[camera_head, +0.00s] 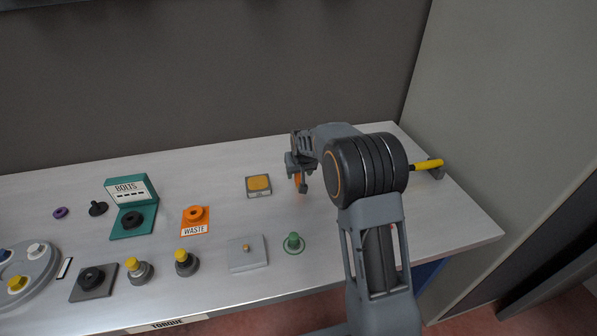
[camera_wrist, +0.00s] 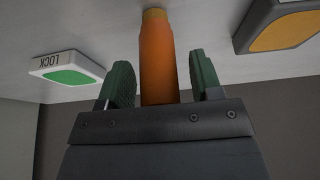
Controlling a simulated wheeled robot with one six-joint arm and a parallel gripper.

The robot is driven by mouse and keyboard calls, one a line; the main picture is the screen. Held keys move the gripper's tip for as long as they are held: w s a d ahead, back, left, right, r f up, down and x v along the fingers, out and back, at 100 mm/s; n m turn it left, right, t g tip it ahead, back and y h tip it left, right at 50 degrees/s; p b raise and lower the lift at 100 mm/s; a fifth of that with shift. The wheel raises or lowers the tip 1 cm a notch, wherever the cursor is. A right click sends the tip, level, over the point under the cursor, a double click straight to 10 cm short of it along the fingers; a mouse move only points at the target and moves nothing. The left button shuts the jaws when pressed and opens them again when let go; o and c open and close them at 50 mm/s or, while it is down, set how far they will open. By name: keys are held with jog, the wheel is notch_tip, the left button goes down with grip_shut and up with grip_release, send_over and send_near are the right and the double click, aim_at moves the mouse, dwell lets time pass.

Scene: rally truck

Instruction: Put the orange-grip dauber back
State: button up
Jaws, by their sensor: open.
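The orange-grip dauber (camera_head: 297,181) is upright on the light bench, mostly hidden by my gripper in the head view. In the wrist view its orange grip (camera_wrist: 158,60) runs between my two green finger pads, with a yellowish-brown end at the bench surface. My gripper (camera_head: 298,177) is open around the grip, and a narrow gap shows on each side of it in the wrist view (camera_wrist: 162,82). Whether the dauber's end sits in a holder cannot be told.
A grey box with a yellow pad (camera_head: 258,183) stands close left of the dauber. A green LOCK button (camera_wrist: 70,74) shows in the wrist view. A green knob (camera_head: 293,242), a grey plate (camera_head: 242,262) and an orange WASTE plate (camera_head: 186,224) are nearer. A yellow-handled tool (camera_head: 428,164) lies right.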

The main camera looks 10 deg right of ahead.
jog(key=shift+f, duration=0.1)
jog(key=b+v, duration=0.1)
jog(key=v, duration=1.1)
jog(key=s+f, duration=0.1)
jog(key=s, duration=2.6)
jog(key=shift+s+a+g+p, duration=0.25)
jog(key=shift+g+p, duration=0.15)
jog(key=shift+f, duration=0.1)
